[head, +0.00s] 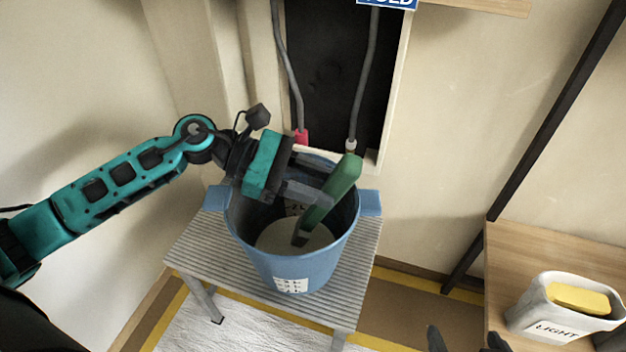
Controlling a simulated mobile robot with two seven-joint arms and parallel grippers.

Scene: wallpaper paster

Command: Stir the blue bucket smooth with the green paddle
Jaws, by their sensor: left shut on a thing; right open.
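The blue bucket (291,264) stands upright on a small ridged grey stand, with a pale grey mix (283,236) in its bottom. The green paddle (341,184) leans inside the bucket, its handle up to the right and its dark lower end down at the mix. My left gripper (318,197) is over the bucket's mouth, shut on the green paddle. The gripper hides part of the bucket's back rim. My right gripper (466,342) shows only as dark fingertips at the bottom edge, apart and empty, away from the bucket.
The stand (200,246) has narrow bare margins around the bucket. Behind it, two grey hoses (290,75) hang before a dark wall recess. A wooden table (520,251) at the right holds a white tub (549,304) marked LIGHT with a yellow block in it. A dark slanted post (541,143) rises beside the table.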

